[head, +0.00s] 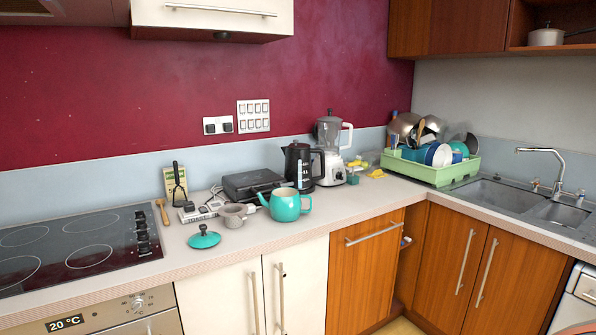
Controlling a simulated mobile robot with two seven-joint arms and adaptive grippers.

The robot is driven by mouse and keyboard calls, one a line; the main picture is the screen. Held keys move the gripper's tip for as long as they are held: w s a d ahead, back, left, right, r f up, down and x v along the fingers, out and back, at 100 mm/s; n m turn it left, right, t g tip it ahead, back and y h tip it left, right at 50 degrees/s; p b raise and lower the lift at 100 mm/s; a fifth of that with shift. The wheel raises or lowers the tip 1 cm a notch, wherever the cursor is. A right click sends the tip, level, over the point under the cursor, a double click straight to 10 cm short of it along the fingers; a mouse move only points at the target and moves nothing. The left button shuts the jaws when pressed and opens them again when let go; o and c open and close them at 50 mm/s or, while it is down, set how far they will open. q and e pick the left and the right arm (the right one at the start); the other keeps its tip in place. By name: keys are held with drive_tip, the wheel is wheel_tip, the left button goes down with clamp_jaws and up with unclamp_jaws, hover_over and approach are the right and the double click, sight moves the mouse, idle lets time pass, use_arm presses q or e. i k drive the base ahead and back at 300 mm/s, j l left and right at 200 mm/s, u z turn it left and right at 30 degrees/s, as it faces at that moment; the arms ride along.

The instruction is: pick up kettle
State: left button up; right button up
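A black electric kettle (303,170) stands upright on the counter against the back wall. Its handle is on its right side, and its lower front is partly hidden by a teal pot. That teal teapot-like pot (285,206) has no lid on, with its spout to the left and handle to the right. A teal lid (204,238) lies on the counter to its left. Neither of my grippers shows in the head view.
A blender (330,150) stands just right of the black kettle. A dark grill (252,184), a grey cup (233,215) and a power strip (203,211) sit left of it. A green dish rack (430,173) stands by the sink (500,195). The counter front (340,217) is clear.

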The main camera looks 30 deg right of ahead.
sight(298, 170)
drive_tip(key=i+l+u, duration=0.1)
drive_tip(key=l, duration=0.45)
drive_tip(key=i+l, duration=0.15)
drive_tip(key=l, duration=0.45)
drive_tip(key=i+l+u, duration=0.15)
drive_tip(key=l, duration=0.4)
drive_tip(key=i+l, duration=0.1)
drive_tip(key=l, duration=0.45)
drive_tip(key=u, duration=0.05)
